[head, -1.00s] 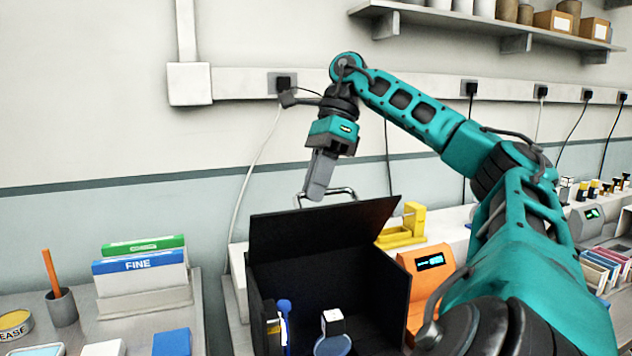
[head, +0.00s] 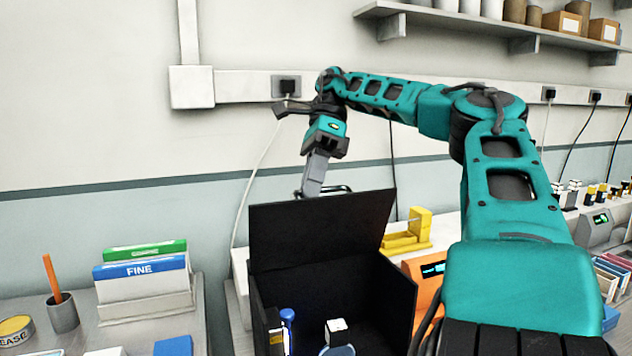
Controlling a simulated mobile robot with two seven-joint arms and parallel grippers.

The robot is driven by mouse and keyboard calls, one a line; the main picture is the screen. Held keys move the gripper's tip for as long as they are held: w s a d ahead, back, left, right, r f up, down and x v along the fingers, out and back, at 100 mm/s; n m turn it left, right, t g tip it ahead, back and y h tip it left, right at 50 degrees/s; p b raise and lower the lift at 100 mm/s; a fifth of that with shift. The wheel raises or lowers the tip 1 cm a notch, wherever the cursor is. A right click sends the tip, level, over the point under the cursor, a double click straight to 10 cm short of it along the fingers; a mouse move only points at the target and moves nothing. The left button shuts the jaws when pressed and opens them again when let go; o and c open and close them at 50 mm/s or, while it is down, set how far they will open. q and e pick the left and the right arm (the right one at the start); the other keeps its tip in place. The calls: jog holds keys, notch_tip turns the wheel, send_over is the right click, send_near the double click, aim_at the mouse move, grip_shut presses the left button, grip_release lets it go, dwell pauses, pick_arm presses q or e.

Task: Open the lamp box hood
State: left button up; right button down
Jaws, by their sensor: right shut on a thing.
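The lamp box (head: 400,295) is a black box standing in the lower middle of the head view. Its black hood (head: 320,232) stands raised at the back, and the inside of the box is in view. A metal handle (head: 336,189) shows behind the hood's top edge. My right gripper (head: 309,190) points down at this handle and is shut on it; the fingertips are partly hidden behind the hood. My left gripper is not in view.
File boxes labelled FINE (head: 143,280) and a pencil cup (head: 63,313) stand left.

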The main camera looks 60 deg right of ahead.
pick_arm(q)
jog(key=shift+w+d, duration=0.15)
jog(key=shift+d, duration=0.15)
pick_arm(e)
jog(key=shift+w+d+f+g+y, duration=0.4)
jog(key=shift+w+d+f+g, duration=0.15)
jog(key=shift+d+f+g, duration=0.15)
jog(key=c, duration=1.2)
grip_release()
jog(key=shift+w+f, duration=0.1)
jog(key=shift+w, duration=0.1)
jog(key=shift+o, duration=0.2)
jog(key=shift+s, duration=0.1)
